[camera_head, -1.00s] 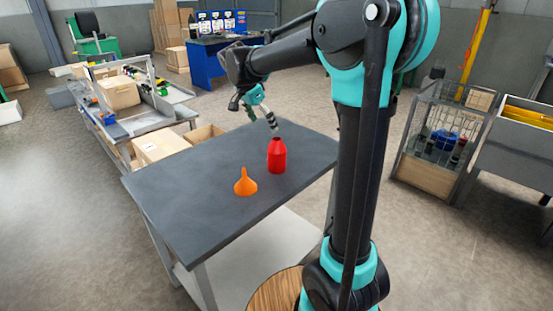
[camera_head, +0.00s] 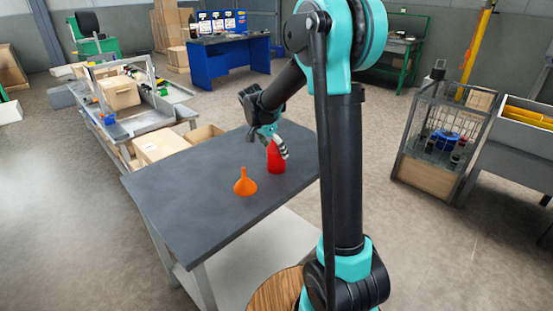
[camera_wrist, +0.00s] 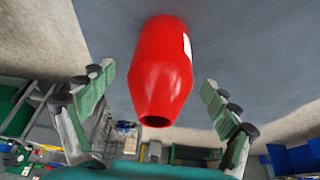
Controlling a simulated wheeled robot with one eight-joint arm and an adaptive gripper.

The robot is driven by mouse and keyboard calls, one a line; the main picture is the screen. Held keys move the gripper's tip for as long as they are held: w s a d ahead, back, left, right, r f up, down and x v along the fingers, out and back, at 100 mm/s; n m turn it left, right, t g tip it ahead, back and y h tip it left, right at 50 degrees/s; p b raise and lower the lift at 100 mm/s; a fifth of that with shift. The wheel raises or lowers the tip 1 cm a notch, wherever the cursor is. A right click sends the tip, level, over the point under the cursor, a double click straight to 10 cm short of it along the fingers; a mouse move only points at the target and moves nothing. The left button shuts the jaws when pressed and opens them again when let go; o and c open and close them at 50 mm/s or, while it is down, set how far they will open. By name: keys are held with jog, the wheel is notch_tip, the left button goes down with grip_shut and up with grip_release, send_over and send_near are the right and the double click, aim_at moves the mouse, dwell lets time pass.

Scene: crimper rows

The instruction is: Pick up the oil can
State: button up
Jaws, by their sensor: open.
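The oil can is a red bottle-shaped can (camera_head: 276,163) standing upright on the dark grey table (camera_head: 200,205). In the wrist view the red can (camera_wrist: 162,70) lies between the two spread fingers, with its open neck toward the camera and a white label patch on its side. My gripper (camera_head: 280,148) is open at the can's upper part and hides the top of it in the head view. In the wrist view, gaps show between the can and both fingers of my gripper (camera_wrist: 155,98). I cannot tell whether any part touches it.
An orange funnel (camera_head: 245,183) stands on the table just left of the can. Cardboard boxes (camera_head: 160,146) sit beyond the table's far left edge. A wire cage cart (camera_head: 440,140) stands to the right. The table's near left part is bare.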

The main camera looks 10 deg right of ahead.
jog(key=shift+x, duration=1.45)
jog(key=shift+c, duration=0.2)
jog(key=c, duration=1.4)
jog(key=shift+r, duration=0.2)
